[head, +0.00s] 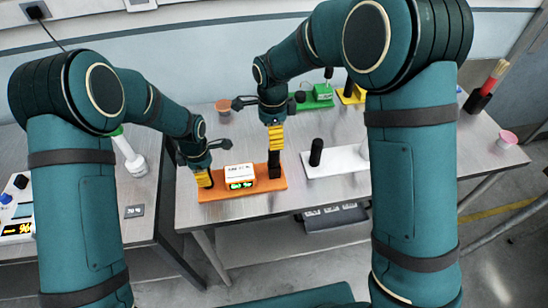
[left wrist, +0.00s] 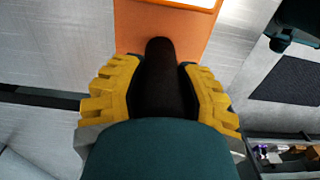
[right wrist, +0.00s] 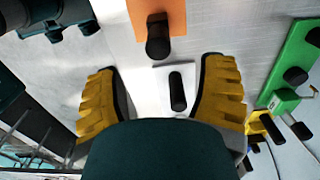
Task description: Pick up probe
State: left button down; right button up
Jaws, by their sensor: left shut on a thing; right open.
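An orange base (head: 222,192) lies on the table with a white box (head: 239,173) showing green digits on top. My left gripper (head: 204,180) is at the base's left end, shut on a black round-topped cylinder (left wrist: 163,75), which I take for the probe. Whether the cylinder is lifted off the base cannot be told. A black post (head: 274,165) stands on the base's right end; it also shows in the right wrist view (right wrist: 157,40). My right gripper (head: 276,140) is open and empty above this area. In the right wrist view its fingers (right wrist: 166,95) are wide apart.
A white plate (head: 340,170) with a black post (head: 316,152) lies right of the orange base. A green module (head: 320,103) and a yellow module (head: 352,95) stand at the back. A brown cup (head: 224,106) is behind, and a pink cup (head: 507,139) is at the right edge.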

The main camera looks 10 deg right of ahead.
aim_at(274, 157)
notch_tip(274, 157, down, 10)
jog(key=shift+s+d+r, duration=0.1)
jog(key=shift+s+d, duration=0.05)
dwell(0.4)
jog(key=shift+o, duration=0.2)
grip_shut()
